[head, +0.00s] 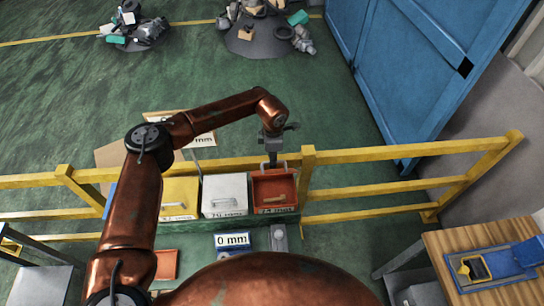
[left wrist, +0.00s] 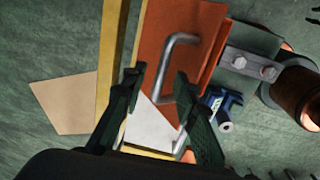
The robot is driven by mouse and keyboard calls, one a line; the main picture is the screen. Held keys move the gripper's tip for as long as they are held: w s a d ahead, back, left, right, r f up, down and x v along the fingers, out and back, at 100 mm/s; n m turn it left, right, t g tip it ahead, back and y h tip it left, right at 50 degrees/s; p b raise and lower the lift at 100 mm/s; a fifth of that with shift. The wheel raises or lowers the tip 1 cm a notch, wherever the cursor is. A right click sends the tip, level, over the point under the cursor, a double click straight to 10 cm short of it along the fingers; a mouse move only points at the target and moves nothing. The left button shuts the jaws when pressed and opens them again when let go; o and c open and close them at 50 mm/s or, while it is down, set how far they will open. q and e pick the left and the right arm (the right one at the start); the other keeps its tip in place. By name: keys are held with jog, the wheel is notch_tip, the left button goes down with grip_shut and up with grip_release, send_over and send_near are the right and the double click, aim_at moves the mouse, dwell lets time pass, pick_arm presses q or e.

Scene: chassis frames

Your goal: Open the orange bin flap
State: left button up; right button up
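The orange bin (head: 288,190) is the rightmost of a row of bins at the yellow railing in the head view. In the left wrist view its orange flap (left wrist: 212,25) carries a grey U-shaped handle (left wrist: 182,40). My left gripper (head: 271,158) is above the back edge of the orange bin, pointing down. In the left wrist view my left gripper (left wrist: 160,72) has its two dark fingers apart, with the handle near the right fingertip. I cannot tell whether they touch. My right gripper is not in view.
A white bin (head: 224,188) and a yellow bin (head: 180,190) stand left of the orange bin. The yellow railing (head: 400,152) runs across. A wooden-topped table (head: 440,245) with a blue tray (head: 455,270) is at right. Blue doors (head: 400,80) stand behind; open green floor lies beyond the railing.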

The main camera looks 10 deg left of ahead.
pick_arm(q)
jog(key=shift+s+a+f, duration=0.1)
jog(key=shift+f, duration=0.1)
grip_shut()
dwell(0.6)
